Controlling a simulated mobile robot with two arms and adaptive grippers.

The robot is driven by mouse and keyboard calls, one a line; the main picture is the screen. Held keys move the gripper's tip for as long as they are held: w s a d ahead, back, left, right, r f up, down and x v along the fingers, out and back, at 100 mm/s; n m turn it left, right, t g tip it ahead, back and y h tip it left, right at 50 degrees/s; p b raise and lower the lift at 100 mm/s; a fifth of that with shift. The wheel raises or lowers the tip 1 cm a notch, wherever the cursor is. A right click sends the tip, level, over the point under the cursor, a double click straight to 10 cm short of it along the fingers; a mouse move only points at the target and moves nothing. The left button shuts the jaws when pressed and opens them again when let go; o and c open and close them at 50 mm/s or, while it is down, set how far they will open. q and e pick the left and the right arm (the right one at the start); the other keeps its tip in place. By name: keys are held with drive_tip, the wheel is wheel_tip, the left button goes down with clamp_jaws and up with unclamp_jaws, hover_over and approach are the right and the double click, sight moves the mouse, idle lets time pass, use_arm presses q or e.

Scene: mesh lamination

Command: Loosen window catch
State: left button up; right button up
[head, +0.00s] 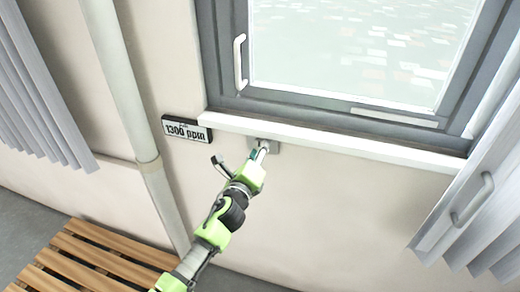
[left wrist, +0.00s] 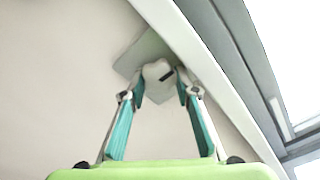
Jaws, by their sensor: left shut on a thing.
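The window catch is a small grey plate (head: 275,149) on the wall just under the white sill. In the left wrist view its plate (left wrist: 143,50) bears a pale knob (left wrist: 157,71) with a dark slot mark. My left gripper (head: 261,150) reaches up to it from below. In the left wrist view the gripper's two teal-padded fingers (left wrist: 160,90) are shut on the knob, one on each side. The fingers hide part of the catch in the head view. The window (head: 350,50) has a grey frame and a white upright handle (head: 239,62). My right gripper is not in view.
The white sill (head: 340,140) juts out right above the catch. A digital sign (head: 187,129) reading 1300 ppm hangs to its left. A pipe (head: 125,85), slatted blinds (head: 470,205) and a wooden bench (head: 85,262) stand around. The wall below the catch is clear.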

use_arm(q)
drive_tip(key=shift+n, duration=0.3)
drive_tip(key=o, duration=1.1)
drive_tip(key=shift+v, duration=4)
drive_tip(key=shift+f, duration=0.15)
